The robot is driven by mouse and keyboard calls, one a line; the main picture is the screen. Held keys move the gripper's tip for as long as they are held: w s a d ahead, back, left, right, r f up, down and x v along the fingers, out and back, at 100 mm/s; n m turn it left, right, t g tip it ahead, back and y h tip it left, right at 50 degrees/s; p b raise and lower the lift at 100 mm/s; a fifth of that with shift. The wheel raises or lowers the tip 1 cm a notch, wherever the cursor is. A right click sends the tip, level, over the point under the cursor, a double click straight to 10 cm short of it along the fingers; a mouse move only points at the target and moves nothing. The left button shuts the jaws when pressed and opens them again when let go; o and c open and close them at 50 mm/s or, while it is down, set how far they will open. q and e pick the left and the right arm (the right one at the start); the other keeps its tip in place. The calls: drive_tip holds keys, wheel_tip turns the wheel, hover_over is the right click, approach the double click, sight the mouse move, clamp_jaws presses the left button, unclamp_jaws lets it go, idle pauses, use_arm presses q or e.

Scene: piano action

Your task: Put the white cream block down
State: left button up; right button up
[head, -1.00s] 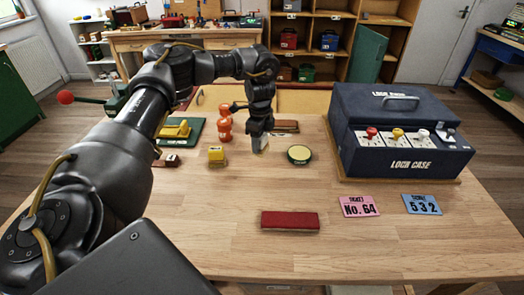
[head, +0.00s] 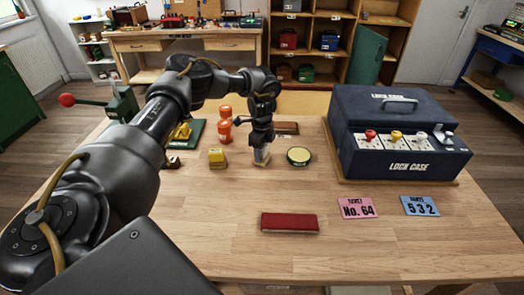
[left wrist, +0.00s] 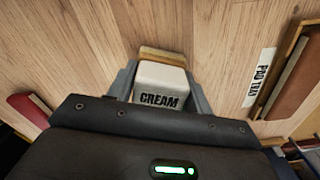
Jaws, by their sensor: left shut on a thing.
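The white cream block (left wrist: 160,82), marked CREAM, sits between the two fingers of my left gripper (left wrist: 162,92) in the left wrist view. A tan layer shows at its far edge. In the head view my left gripper (head: 262,155) points down over the middle of the table, shut on the block (head: 261,158), which is mostly hidden by the fingers. The block is at or just above the tabletop; I cannot tell whether it touches. My right gripper is not in view.
A round cream-topped tin (head: 299,156) stands just right of the gripper. A yellow block (head: 217,158) and orange pieces (head: 225,125) are to the left. A dark red block (head: 290,222) lies in front. The lock case (head: 398,135) stands right.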

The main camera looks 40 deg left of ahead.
use_arm(q)
drive_tip(key=shift+f, duration=0.15)
drive_tip(key=o, duration=1)
wheel_tip(320, 180, up, 12)
drive_tip(key=shift+r, duration=0.15)
